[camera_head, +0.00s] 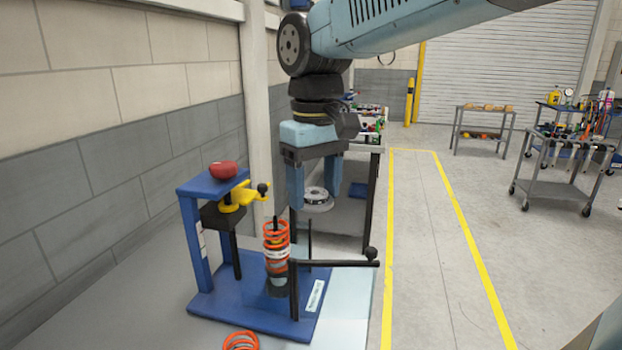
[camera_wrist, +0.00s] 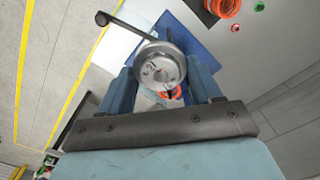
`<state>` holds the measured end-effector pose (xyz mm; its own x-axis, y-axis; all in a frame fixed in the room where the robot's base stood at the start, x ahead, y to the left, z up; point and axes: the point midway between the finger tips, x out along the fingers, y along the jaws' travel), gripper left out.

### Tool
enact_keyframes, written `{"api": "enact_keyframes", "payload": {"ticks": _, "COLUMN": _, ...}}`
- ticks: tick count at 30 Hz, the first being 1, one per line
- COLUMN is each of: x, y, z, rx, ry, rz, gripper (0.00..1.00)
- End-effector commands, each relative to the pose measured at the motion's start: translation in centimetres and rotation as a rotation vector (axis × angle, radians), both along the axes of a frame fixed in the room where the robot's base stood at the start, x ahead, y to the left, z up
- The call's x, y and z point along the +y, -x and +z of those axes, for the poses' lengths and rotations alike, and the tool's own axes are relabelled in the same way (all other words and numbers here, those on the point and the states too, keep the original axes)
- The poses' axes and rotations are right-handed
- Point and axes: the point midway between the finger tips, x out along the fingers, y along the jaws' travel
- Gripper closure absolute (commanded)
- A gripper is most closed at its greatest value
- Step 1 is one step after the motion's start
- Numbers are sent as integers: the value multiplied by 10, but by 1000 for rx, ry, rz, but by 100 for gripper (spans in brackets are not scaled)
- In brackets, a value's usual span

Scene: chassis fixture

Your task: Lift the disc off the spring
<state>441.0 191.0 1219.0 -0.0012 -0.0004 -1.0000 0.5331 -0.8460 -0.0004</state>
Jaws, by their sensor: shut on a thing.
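My gripper (camera_head: 314,180) is shut on a grey metal disc (camera_head: 317,197), with one blue finger on each side. In the head view the disc hangs above and to the right of the top of the orange spring (camera_head: 276,236), with clear space between them. The spring stands upright around a dark rod on the blue fixture (camera_head: 215,300). In the wrist view the disc (camera_wrist: 160,66) sits between the fingers and covers most of what is below it. A bit of orange shows under its lower edge.
A black lever (camera_head: 335,263) with a ball end stands at the fixture's right. A blue post with a red knob (camera_head: 222,170) and yellow clamp (camera_head: 238,195) rises at left. A loose orange spring (camera_head: 241,341) lies in front. The walled side is left; open floor is right.

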Motion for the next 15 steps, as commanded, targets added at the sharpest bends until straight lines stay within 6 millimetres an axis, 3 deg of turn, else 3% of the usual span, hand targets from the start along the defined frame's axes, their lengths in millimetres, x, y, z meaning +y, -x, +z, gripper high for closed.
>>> {"api": "enact_keyframes", "payload": {"ticks": 15, "x": 0, "y": 0, "z": -25, "rx": 0, "ry": 0, "rz": 0, "gripper": 71}}
